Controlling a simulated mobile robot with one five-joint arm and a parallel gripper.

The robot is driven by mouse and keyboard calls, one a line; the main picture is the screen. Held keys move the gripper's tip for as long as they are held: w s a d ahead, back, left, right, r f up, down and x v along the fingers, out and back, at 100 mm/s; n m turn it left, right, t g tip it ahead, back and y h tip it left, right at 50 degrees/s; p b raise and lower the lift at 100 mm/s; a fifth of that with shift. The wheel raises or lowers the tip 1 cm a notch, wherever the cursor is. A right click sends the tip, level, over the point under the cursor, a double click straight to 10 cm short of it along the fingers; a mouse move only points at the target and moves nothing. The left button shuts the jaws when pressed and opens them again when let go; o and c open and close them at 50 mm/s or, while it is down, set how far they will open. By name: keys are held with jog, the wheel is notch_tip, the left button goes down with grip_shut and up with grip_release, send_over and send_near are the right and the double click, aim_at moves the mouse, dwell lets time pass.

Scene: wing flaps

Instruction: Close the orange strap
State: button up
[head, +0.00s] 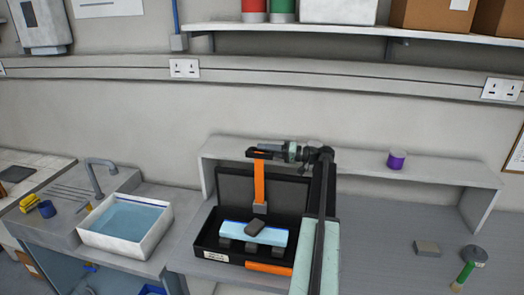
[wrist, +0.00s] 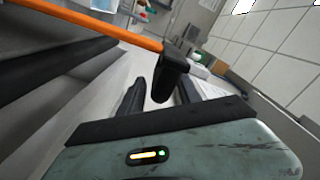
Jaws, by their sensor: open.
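An open black case (head: 204,243) stands on the bench with its lid (head: 236,187) raised behind it. In the wrist view the orange strap (wrist: 95,22) runs in from the upper left to a black end piece (wrist: 172,72). My gripper (head: 258,151) is open at the strap's upper end, pointing left. In the wrist view the black piece appears between its fingers (wrist: 160,88); I cannot tell whether they touch it.
A second orange piece (head: 268,268) is on the case's front. Dark blocks and a light blue item (head: 268,235) lie in the case. A water-filled white basin (head: 163,233) stands left. A purple-banded can (head: 397,160) stands on the low shelf. The bench right of my arm is mostly clear.

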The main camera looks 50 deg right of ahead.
jog(key=shift+x, duration=0.9)
grip_shut()
jog(key=shift+a, duration=0.1)
jog(key=shift+s, duration=0.15)
dwell(0.5)
